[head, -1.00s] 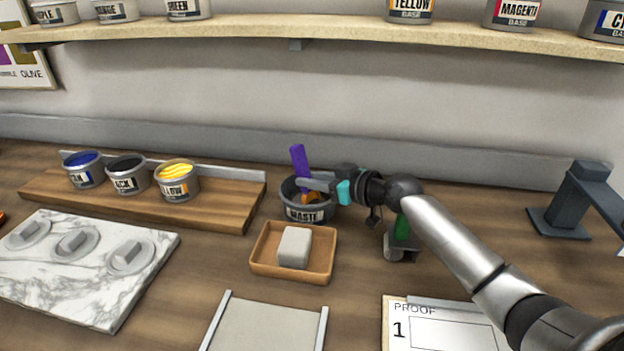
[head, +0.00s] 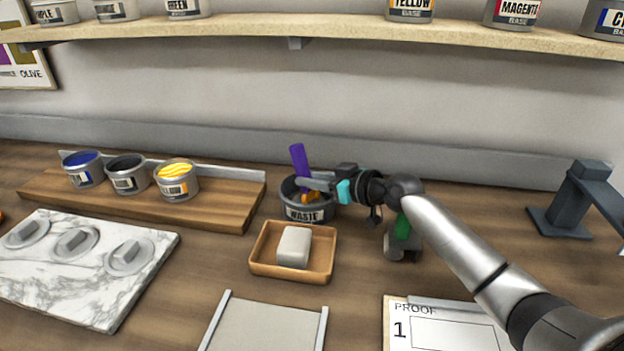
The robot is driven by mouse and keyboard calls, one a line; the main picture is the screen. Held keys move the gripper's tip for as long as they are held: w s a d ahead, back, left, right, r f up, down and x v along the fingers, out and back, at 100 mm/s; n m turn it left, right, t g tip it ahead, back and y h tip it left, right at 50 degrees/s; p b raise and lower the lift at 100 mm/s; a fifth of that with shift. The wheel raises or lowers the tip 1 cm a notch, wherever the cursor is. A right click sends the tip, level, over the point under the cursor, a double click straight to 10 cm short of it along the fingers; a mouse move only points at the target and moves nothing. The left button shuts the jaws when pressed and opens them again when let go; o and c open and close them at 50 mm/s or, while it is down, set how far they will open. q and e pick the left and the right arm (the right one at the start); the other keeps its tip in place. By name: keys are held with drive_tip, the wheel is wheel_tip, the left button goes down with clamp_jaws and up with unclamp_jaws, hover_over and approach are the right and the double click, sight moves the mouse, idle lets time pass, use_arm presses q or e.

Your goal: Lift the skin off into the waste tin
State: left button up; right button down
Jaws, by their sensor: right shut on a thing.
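The grey waste tin (head: 306,213) stands at the back middle of the bench, its label facing me. My right gripper (head: 318,184) is above its rim, shut on a purple-handled tool (head: 299,158). The handle points up and leans left; the tool's lower end is hidden by the gripper and tin. A small orange-yellow patch (head: 311,197) shows inside the tin's mouth; I cannot tell whether it is on the tool or in the tin. The open yellow ink tin (head: 177,188) stands on the wooden board at left, with bright streaked yellow ink. My left gripper is out of view.
Blue (head: 83,170) and black (head: 127,175) ink tins stand beside the yellow one. A wooden tray (head: 262,265) with a grey block lies before the waste tin. A green-handled tool (head: 403,227) lies partly behind my arm.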

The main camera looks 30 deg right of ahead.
drive_tip(key=shift+f, duration=0.1)
wheel_tip(320, 180, up, 12)
drive_tip(key=p, duration=0.9)
drive_tip(key=shift+f, duration=0.15)
